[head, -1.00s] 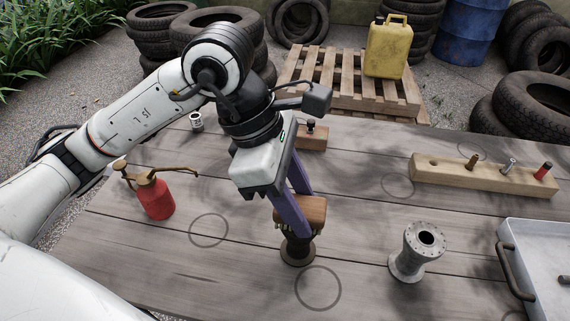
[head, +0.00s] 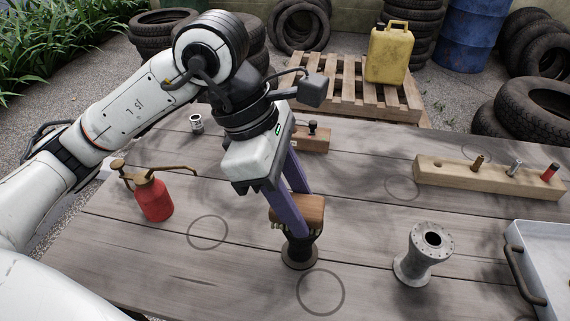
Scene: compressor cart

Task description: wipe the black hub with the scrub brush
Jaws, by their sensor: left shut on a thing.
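My left gripper (head: 285,205) has purple fingers and is shut on the scrub brush (head: 312,207), which has a brown wooden block and bristles pointing down. The black hub (head: 299,256) stands upright on the table just below the brush. The bristles are at the hub's top and hide its upper rim; whether they press on it is hard to tell. A grey hub (head: 421,253) of similar form stands to the right. My right gripper is not in view.
On the table (head: 180,270) are a red oil can (head: 154,198) at left, a wooden block with a dark knob (head: 313,140) behind, a wooden peg rail (head: 485,180) and a grey tray (head: 525,281) at right. Drawn circles (head: 320,292) mark bare table.

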